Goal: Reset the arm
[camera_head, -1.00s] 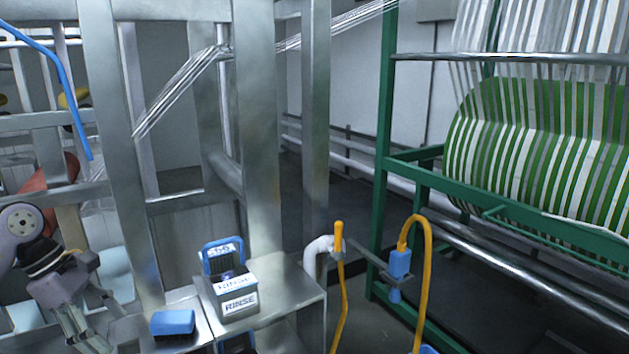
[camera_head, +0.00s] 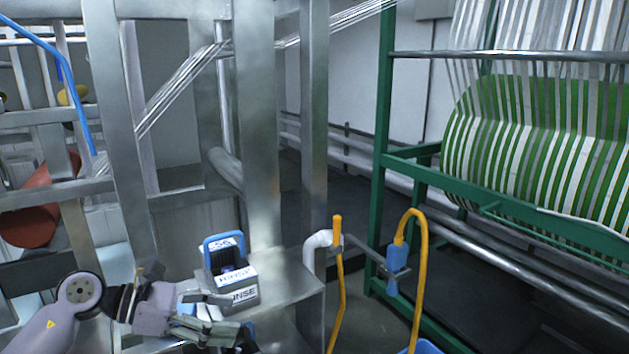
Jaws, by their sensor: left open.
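My left arm comes in from the lower left in the head view. Its left gripper (camera_head: 236,316) is open, with its fingers pointing right, in front of the metal ledge (camera_head: 285,280). I see nothing between its fingers. My right gripper is not in view.
A metal frame post (camera_head: 258,130) rises behind the ledge. An orange-handled hose (camera_head: 338,260) and a yellow hose with a blue fitting (camera_head: 397,262) hang to the right. A green rack (camera_head: 384,130) holds a green and white striped roll (camera_head: 540,150). Dark floor lies between.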

